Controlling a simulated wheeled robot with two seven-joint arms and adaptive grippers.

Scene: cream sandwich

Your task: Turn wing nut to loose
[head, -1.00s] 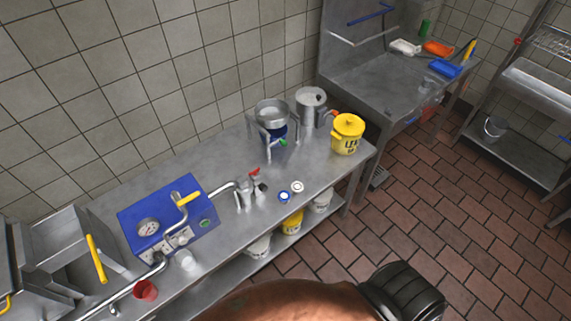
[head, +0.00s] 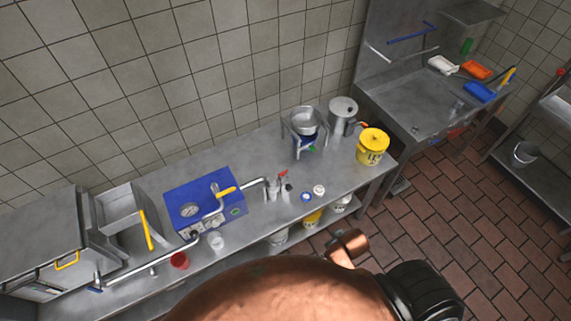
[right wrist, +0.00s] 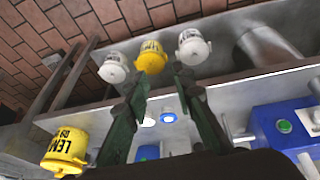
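I cannot pick out a wing nut for certain. The blue machine (head: 181,207) on the counter has a gauge, a yellow-handled lever (head: 225,192) and a pipe to a metal fitting (head: 271,188). A small red-handled part (head: 283,173) is beside that fitting. The machine's blue side also shows at the right of the right wrist view (right wrist: 273,124). My right gripper (right wrist: 160,78) has its two dark green fingers apart with nothing seen between them. Small round lids (right wrist: 168,117) show beyond the fingers. My left gripper is not in view.
A yellow pot (head: 371,148), a steel pot (head: 342,113) and a bowl on a stand (head: 306,121) are at the counter's right end. White and yellow buckets (head: 312,219) are on the lower shelf. A sink bench (head: 415,105) stands beyond. Tiled floor (head: 440,215) lies clear in front.

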